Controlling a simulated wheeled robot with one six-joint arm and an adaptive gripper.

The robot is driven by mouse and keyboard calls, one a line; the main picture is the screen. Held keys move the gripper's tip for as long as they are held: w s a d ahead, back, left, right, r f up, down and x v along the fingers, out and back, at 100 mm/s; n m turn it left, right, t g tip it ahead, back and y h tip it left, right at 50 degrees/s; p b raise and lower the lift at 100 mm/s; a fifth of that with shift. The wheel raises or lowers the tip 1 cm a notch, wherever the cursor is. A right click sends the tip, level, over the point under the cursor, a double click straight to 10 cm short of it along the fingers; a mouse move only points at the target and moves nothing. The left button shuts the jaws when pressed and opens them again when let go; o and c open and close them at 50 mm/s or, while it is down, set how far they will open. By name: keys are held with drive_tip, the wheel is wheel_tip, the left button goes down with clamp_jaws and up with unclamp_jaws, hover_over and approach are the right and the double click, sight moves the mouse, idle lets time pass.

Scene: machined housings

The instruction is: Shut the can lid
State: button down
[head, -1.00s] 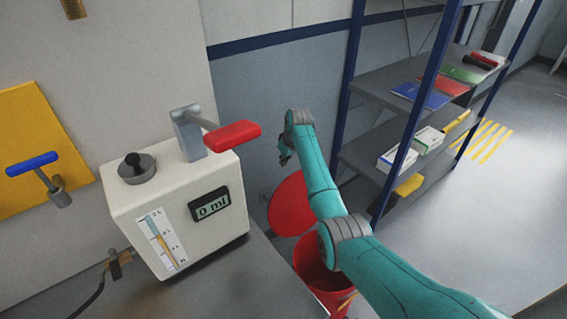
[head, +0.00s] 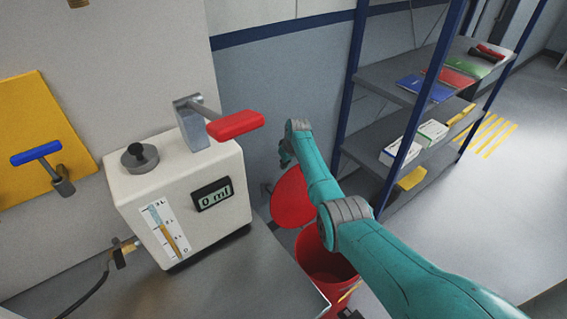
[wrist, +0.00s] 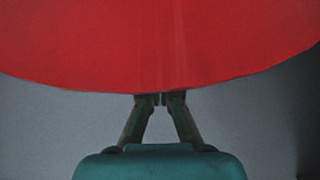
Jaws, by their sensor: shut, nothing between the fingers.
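The red can (head: 322,262) stands on the floor beyond the grey counter, with its mouth open. Its round red lid (head: 290,198) stands raised, tilted up at the can's far side. My arm passes in front of part of the can and lid. My gripper (head: 285,158) is just above the lid's upper edge in the head view, small and partly hidden by my wrist. In the wrist view, the lid (wrist: 160,45) fills the upper half, and my gripper (wrist: 160,99) is shut and empty at its curved edge. I cannot tell whether the fingertips touch it.
A white dispenser (head: 180,205) with a red-handled lever (head: 236,125) stands on the counter (head: 245,285) to the left. A blue-framed shelf (head: 385,80) with folders and boxes stands behind my arm at right. The floor at far right is clear.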

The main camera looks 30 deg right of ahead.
drive_tip(key=shift+s+d, duration=0.1)
drive_tip(key=shift+s, duration=1.6)
